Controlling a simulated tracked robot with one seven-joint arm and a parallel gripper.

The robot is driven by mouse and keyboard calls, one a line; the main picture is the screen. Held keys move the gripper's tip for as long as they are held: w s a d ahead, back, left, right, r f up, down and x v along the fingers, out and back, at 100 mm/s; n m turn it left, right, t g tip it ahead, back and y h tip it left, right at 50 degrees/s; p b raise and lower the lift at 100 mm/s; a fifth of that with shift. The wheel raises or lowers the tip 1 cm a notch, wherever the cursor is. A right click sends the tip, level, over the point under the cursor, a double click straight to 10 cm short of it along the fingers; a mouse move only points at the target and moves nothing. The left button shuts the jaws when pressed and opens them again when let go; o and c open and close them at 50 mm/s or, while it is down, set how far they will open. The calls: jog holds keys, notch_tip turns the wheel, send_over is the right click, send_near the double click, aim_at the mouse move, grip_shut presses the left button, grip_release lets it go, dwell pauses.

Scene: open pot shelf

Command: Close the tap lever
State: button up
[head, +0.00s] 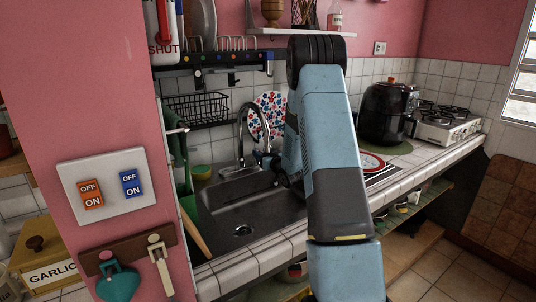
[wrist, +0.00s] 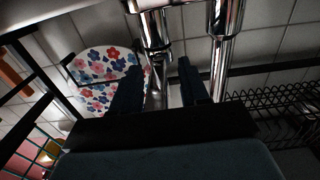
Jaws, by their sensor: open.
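The chrome tap (head: 242,130) stands behind the sink in the head view, its spout arched over the basin. In the wrist view a chrome tap part (wrist: 154,30) hangs from the top edge, with a narrower piece below it that may be the lever. A long chrome tube (wrist: 225,45) runs to its right. My gripper (wrist: 160,82) is open, its two dark fingers on either side of the narrow chrome piece. I cannot tell whether they touch it. In the head view my gripper is near the tap base, mostly hidden by my arm.
The dark sink basin (head: 245,207) lies below the tap. A floral board (head: 268,112) leans at the wall and also shows in the wrist view (wrist: 92,66). A wire basket (head: 196,107) hangs at left. A black air fryer (head: 388,115) and a stove (head: 450,124) stand at right.

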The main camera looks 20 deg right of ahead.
jog(key=s+d, duration=0.2)
jog(key=s, duration=1.1)
jog(key=shift+s, duration=0.35)
jog(key=shift+f, duration=0.1)
